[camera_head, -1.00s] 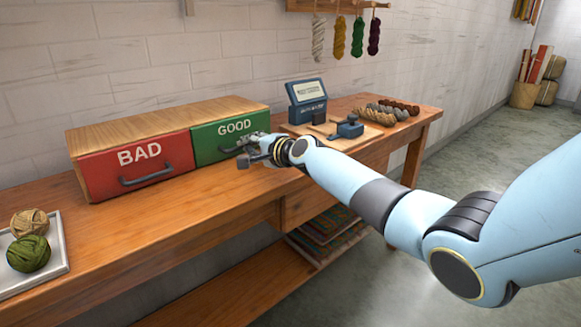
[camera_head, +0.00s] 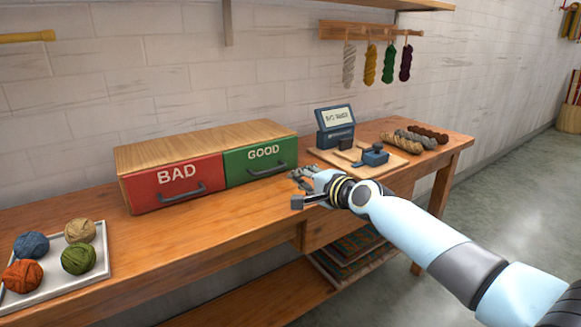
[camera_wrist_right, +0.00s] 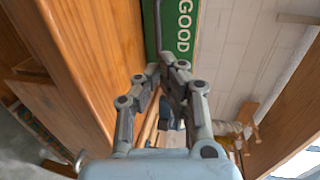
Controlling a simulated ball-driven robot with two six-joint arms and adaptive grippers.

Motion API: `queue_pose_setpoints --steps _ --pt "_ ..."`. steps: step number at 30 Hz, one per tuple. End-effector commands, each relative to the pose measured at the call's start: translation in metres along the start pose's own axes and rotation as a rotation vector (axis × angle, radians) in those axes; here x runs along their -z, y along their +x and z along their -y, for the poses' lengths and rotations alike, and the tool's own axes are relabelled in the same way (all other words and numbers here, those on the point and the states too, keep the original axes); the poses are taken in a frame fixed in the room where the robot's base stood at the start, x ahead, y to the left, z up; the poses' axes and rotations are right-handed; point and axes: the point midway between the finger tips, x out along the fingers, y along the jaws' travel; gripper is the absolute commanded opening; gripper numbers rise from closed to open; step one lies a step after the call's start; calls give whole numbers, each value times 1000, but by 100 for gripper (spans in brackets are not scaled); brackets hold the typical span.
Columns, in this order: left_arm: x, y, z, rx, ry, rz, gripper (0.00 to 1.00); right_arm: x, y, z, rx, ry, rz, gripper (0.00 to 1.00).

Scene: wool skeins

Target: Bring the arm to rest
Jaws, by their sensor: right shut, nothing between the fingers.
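My right gripper (camera_head: 300,188) is shut and empty above the front part of the wooden bench, in front of the green GOOD drawer (camera_head: 246,168). Its fingers also show in the right wrist view (camera_wrist_right: 163,80), with the GOOD drawer (camera_wrist_right: 183,30) beyond them. The gripper looks apart from the drawer handle. The red BAD drawer (camera_head: 160,190) is beside the GOOD drawer, and both are closed. My left gripper is not in view.
A light tray (camera_head: 103,262) with several yarn balls lies at the bench's left. A blue device (camera_head: 335,128), a board with a blue tool (camera_head: 374,155) and twisted skeins (camera_head: 415,138) are at the right. Bare bench (camera_head: 180,235) lies before the drawers.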

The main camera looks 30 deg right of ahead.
Motion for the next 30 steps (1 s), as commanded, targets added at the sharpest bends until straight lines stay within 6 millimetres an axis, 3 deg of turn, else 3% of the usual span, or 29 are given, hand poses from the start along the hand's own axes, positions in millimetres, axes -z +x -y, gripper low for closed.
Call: queue_pose_setpoints --steps 2,6,13,17,20,23,26,30 --pt "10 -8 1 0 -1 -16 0 0 -14 3 -1 -1 0 0" --pt "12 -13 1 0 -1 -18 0 0 -28 1 -1 0 0 0" --pt "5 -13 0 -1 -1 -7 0 0 -33 -2 -3 0 1 0" --pt "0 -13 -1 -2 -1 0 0 -8 -44 -31 -45 18 4 0" --pt "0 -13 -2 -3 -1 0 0 -14 -60 -87 -137 33 -4 0" --pt "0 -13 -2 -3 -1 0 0 -19 -86 -164 -272 -7 -16 0" --pt "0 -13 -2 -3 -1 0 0 -26 -123 -241 -418 -102 -10 0" --pt "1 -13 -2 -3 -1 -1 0 -39 -189 -339 -620 -280 41 0"
